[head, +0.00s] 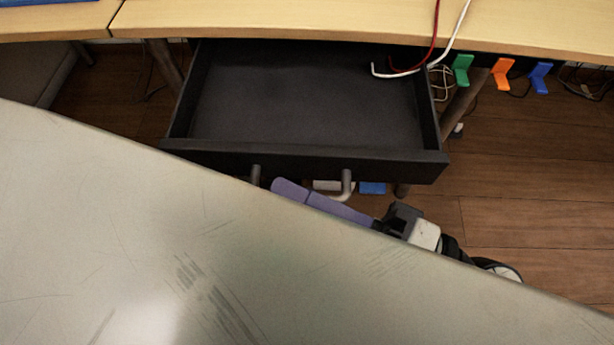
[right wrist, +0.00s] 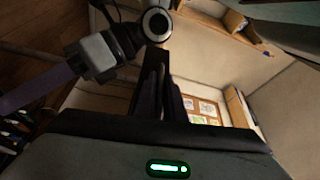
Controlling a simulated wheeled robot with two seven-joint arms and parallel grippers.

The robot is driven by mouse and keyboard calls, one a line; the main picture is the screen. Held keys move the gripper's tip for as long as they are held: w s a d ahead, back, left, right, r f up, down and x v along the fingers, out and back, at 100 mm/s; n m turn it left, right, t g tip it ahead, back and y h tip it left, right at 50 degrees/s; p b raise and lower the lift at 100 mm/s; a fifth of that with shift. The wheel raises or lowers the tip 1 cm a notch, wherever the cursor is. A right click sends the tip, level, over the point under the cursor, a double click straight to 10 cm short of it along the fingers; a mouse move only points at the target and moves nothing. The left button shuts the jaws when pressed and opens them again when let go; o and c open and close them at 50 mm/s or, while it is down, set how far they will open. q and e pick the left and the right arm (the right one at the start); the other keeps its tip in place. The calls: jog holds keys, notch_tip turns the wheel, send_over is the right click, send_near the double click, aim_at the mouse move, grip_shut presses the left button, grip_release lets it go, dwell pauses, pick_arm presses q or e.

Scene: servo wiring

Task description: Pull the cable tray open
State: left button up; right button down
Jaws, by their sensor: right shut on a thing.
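The cable tray (head: 305,160) is a black drawer under the desk in the head view. It stands out from the desk and its inside shows. Its bar handle (head: 347,182) is on the front, partly hidden by a large grey surface close to the camera. In the right wrist view, a gripper with purple fingers (right wrist: 30,92) shows at the left. It looks like my left one, its jaws unclear.
The wooden desk edge (head: 540,35) runs across the back. A red cable (head: 434,40) and a white cable (head: 462,18) hang over the tray's back right. Green (head: 462,68), orange (head: 502,71) and blue hooks (head: 540,77) hang at right. Wooden floor (head: 520,180) is clear at right.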

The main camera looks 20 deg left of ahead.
jog(key=c, duration=1.8)
grip_release()
jog(key=shift+c, duration=0.2)
pick_arm(q)
jog(key=shift+d+r, duration=0.1)
jog(key=shift+r, duration=0.1)
pick_arm(e)
jog(key=d, duration=1)
jog(key=shift+s+d+f, duration=0.15)
jog(key=shift+s+f, duration=0.2)
pick_arm(q)
jog(key=shift+f, duration=0.1)
